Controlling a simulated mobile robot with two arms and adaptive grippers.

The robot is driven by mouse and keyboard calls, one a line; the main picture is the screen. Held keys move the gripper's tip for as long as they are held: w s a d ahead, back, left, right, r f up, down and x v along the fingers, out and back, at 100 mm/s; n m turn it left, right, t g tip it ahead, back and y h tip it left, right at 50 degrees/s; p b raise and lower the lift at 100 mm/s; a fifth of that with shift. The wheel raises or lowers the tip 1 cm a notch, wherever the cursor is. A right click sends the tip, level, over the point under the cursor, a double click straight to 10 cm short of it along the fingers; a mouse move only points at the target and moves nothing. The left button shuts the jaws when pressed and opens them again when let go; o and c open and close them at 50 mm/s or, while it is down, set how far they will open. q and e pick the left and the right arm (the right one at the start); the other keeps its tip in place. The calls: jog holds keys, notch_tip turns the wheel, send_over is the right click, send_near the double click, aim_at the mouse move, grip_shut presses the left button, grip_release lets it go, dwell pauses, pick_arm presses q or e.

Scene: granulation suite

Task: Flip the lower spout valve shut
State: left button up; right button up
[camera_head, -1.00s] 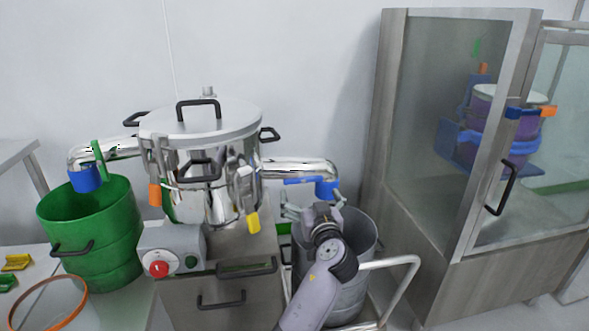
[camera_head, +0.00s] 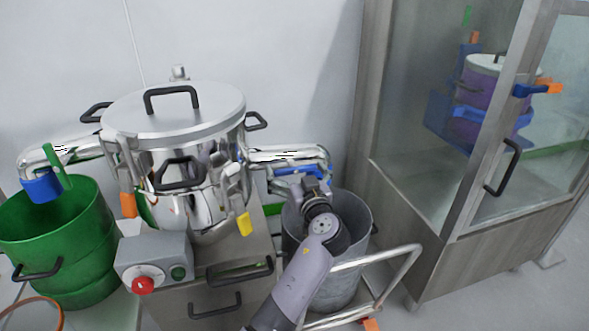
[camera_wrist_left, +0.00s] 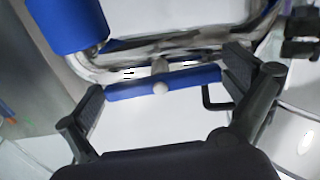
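The steel vessel (camera_head: 180,140) has a spout on each side. The right spout (camera_head: 290,156) carries a blue lever valve (camera_head: 300,170) and ends above a grey bin. The left spout (camera_head: 75,148) has a green lever (camera_head: 58,167) and a blue end over a green bin. My left gripper (camera_head: 300,183) is at the right spout and partly covers its lever. In the left wrist view the blue lever (camera_wrist_left: 190,80) lies crosswise between the tips of my open left gripper (camera_wrist_left: 165,88); contact is unclear. The blue spout end (camera_wrist_left: 68,22) is at upper left there. My right gripper is not in view.
A glass-doored cabinet (camera_head: 400,200) stands at right. The green bin (camera_head: 65,255) and a control box with red knob (camera_head: 155,255) are at left.

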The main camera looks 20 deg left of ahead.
pick_arm(q)
jog(key=c, duration=0.8)
jog(key=shift+m, duration=0.3)
jog(key=m+p, duration=0.1)
jog(key=m, duration=0.2)
jog(key=shift+r, duration=0.1)
jog(key=m+p, duration=0.3)
jog(key=m, duration=0.4)
jog(key=shift+r+m, duration=0.1)
jog(key=shift+m, duration=0.3)
jog(key=m+p, duration=0.3)
jog(key=m, duration=0.2)
jog(key=shift+m+p, duration=0.3)
jog(key=shift+m, duration=0.6)
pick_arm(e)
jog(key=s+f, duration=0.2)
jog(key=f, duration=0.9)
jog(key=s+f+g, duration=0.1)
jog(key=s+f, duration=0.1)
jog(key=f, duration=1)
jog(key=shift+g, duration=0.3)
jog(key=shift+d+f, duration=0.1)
pick_arm(q)
jog(key=shift+f, duration=0.2)
